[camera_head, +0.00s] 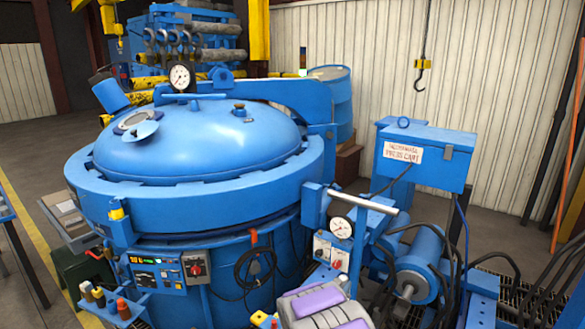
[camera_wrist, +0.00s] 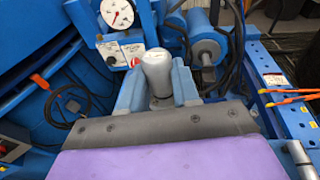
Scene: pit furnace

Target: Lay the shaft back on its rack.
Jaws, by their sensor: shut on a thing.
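My gripper (camera_head: 318,308), grey with purple pads, is at the bottom middle of the head view. In the wrist view its grey-edged purple jaw (camera_wrist: 165,155) fills the bottom. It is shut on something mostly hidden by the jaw. A silver-grey rounded cylinder (camera_wrist: 155,72), apparently the end of the shaft, shows just past the jaw's edge. It lies between two blue side pieces (camera_wrist: 185,86). I cannot tell whether it touches them. The head view does not show the shaft clearly, nor can I make out its rack with certainty.
A gauge (camera_head: 341,228) and white switch boxes (camera_head: 331,250) stand close ahead. A blue cylinder (camera_head: 420,275) with hoses is to the right. The large lidded furnace (camera_head: 195,150) takes up the left. A blue frame with orange straps (camera_wrist: 290,98) is at right in the wrist view.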

